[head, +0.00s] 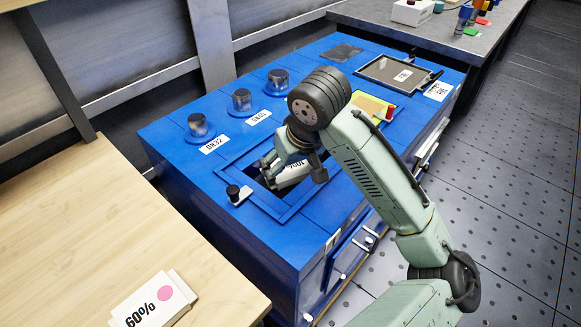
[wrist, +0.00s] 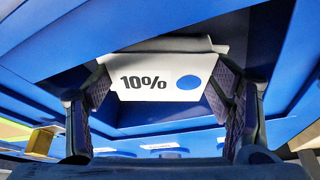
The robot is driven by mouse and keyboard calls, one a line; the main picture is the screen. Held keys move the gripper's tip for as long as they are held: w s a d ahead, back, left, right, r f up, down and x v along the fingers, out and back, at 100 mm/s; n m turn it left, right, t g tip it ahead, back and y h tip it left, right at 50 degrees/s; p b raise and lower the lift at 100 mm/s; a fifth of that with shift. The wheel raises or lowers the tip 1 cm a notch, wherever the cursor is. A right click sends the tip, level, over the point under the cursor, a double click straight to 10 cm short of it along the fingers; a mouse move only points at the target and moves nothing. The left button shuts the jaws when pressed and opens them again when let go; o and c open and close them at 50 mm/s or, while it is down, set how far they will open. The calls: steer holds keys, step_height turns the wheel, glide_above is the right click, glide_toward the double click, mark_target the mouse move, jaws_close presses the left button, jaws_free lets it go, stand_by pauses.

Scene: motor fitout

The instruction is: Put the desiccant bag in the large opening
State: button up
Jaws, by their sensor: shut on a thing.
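My gripper (head: 294,166) is over the large rectangular opening (head: 258,187) in the top of the blue housing (head: 225,180). It is shut on a white desiccant bag (head: 291,176). In the wrist view the bag (wrist: 185,80) shows "10%" and a blue dot, with one finger of my gripper (wrist: 165,95) at each side. The bag lies within the outline of the opening in the head view; how deep it sits I cannot tell. The gripper and bag hide part of the opening.
A white bag marked "60%" with a pink dot (head: 160,300) lies on the wooden table (head: 70,235). A black knob (head: 233,193) stands at the opening's left corner. Several capped ports (head: 242,101) line the back. A yellow-green panel (head: 372,106) and a dark framed cover (head: 385,70) lie farther right.

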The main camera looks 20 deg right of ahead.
steer(key=shift+f, duration=0.2)
steer(key=shift+f, duration=0.15)
steer(key=o, duration=1.4)
steer(key=shift+r, duration=0.25)
steer(key=v, duration=1.1)
steer(key=shift+s+r, duration=0.2)
steer(key=shift+r, duration=0.15)
steer(key=shift+d, duration=0.1)
